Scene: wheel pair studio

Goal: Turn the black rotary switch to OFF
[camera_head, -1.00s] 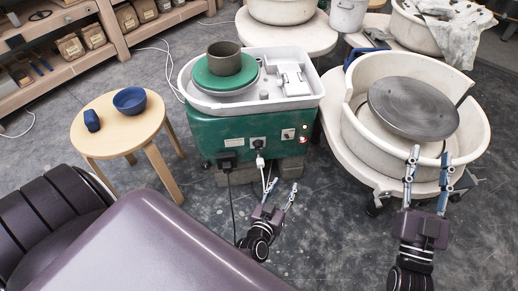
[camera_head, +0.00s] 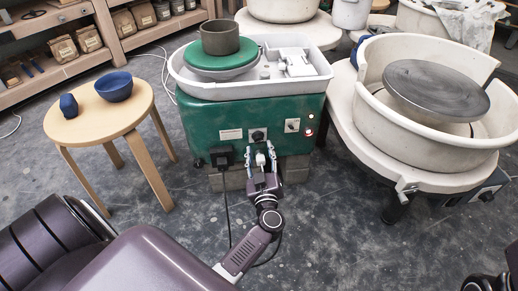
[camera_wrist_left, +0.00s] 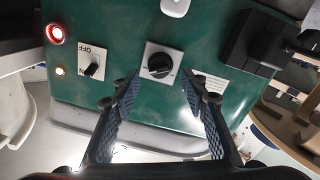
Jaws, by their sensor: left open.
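The black rotary switch (camera_head: 258,135) is a round knob on a pale square plate on the front of the green wheel housing (camera_head: 220,118). In the left wrist view the knob (camera_wrist_left: 160,66) appears between my open fingertips, with no clear contact. A pale mark shows on it, but I cannot read its setting. My left gripper (camera_head: 260,155) is open and empty, just below the switch in the head view; it also shows in the left wrist view (camera_wrist_left: 161,82). My right gripper is out of view; only part of that arm shows at the lower right.
A separate OFF/ON switch plate (camera_head: 292,125) and a lit red lamp (camera_head: 309,132) are right of the knob. A black plug block (camera_head: 221,156) and white plug (camera_head: 260,160) sit below it. A stool (camera_head: 100,118) stands left; a white wheel basin (camera_head: 400,130) stands right.

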